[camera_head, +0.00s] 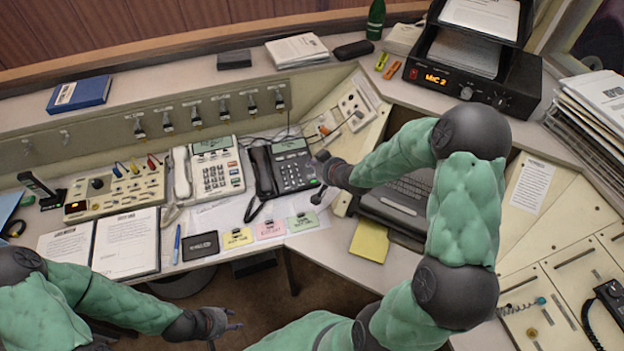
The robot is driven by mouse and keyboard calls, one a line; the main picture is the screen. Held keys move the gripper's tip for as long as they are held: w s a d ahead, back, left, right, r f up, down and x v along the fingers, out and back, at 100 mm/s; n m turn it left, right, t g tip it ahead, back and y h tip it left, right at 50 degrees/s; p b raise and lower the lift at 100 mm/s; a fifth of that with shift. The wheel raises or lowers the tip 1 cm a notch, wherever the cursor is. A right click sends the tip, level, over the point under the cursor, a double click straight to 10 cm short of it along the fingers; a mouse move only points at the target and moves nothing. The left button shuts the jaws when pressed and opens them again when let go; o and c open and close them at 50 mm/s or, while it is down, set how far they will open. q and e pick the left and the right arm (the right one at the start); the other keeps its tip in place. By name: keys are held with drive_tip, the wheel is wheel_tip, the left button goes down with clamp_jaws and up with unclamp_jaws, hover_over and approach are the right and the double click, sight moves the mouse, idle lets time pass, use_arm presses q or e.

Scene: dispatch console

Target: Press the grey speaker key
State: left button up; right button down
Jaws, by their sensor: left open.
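A dark grey desk phone (291,172) with a keypad and small display stands on the desk, its handset (263,171) on its left side. A cream phone (216,174) with a white handset stands to its left. The grey speaker key is too small to tell apart on either phone. My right gripper (319,177) is at the right edge of the dark phone, its two fingers spread apart and empty; contact cannot be told. My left gripper (236,320) is open and empty, low in front of the desk edge, far from the phones.
A switch panel (115,193) stands left of the phones. Coloured cards (270,229), a dark wallet-like item (200,246) and a blue pen (176,243) lie in front. A jack panel (352,105) stands behind.

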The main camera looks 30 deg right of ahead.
drive_tip(key=shift+w+d+f+b, duration=0.1)
drive_tip(key=shift+w+f+b, duration=0.1)
drive_tip(key=shift+f+b, duration=0.8)
drive_tip(key=shift+w+f+b, duration=0.2)
drive_tip(key=shift+f+b, duration=0.4)
drive_tip(key=shift+f, duration=0.75)
drive_tip(key=shift+f, duration=0.1)
drive_tip(key=shift+f+b, duration=0.3)
drive_tip(key=shift+b, duration=0.05)
drive_tip(key=shift+f, duration=0.35)
idle(0.4)
drive_tip(key=shift+r+p, duration=0.3)
drive_tip(key=shift+r, duration=0.45)
drive_tip(key=shift+s+r+p, duration=0.25)
drive_tip(key=shift+r+p, duration=0.75)
drive_tip(key=shift+r, duration=0.3)
drive_tip(key=shift+s+r+p, duration=0.2)
drive_tip(key=shift+r+p, duration=0.75)
drive_tip(key=shift+r, duration=0.3)
